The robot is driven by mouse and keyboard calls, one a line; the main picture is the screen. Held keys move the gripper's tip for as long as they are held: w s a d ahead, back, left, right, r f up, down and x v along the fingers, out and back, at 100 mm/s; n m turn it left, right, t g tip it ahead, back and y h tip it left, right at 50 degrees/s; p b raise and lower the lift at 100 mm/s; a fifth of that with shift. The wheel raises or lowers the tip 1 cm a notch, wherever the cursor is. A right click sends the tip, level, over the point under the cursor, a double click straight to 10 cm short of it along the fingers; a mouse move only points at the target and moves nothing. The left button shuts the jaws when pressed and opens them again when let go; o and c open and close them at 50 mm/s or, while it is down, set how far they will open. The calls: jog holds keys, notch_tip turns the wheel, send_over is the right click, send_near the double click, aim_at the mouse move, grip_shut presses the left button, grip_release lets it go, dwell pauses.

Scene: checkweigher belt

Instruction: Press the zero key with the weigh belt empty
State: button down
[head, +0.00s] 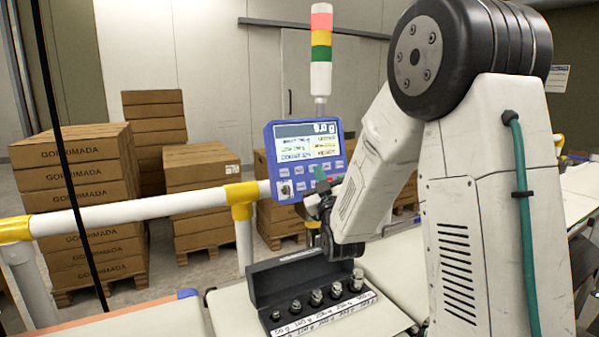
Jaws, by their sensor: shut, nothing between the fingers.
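The blue weigh indicator (268,142) stands on a post beyond the belts. Its lit screen (307,143) shows a large figure that looks like 0.0 g, but the text is blurred. Rows of small keys sit below the screen. Their labels are too small to read, so I cannot tell which one is zero. My gripper (320,180) is shut and empty in front of the lower right of the indicator, hiding some keys. I cannot tell if it touches one. A pale belt surface (230,312) shows below; my arm hides much of the area to the right.
An open black case (262,287) with several metal weights stands on the pale surface below my gripper. A white and yellow rail (150,209) runs behind the belts. A red-yellow-green stack light (321,52) rises behind the indicator. Stacked cartons (75,170) stand beyond.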

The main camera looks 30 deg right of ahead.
jog(key=shift+w+f, duration=0.4)
jog(key=shift+w, duration=0.95)
jog(key=shift+w+f, duration=0.35)
jog(key=shift+w, duration=0.95)
jog(key=shift+w+f, duration=0.4)
jog(key=shift+w, duration=0.95)
jog(key=shift+w+f, duration=0.1)
jog(key=shift+w, duration=0.3)
jog(key=shift+w+f, duration=0.1)
jog(key=shift+w, duration=0.3)
jog(key=shift+s, duration=0.15)
jog(key=shift+s+r, duration=0.25)
jog(key=shift+s, duration=0.4)
jog(key=s, duration=0.2)
jog(key=s+r, duration=0.1)
jog(key=s, duration=0.1)
jog(key=shift+s+r, duration=0.15)
jog(key=shift+s, duration=0.25)
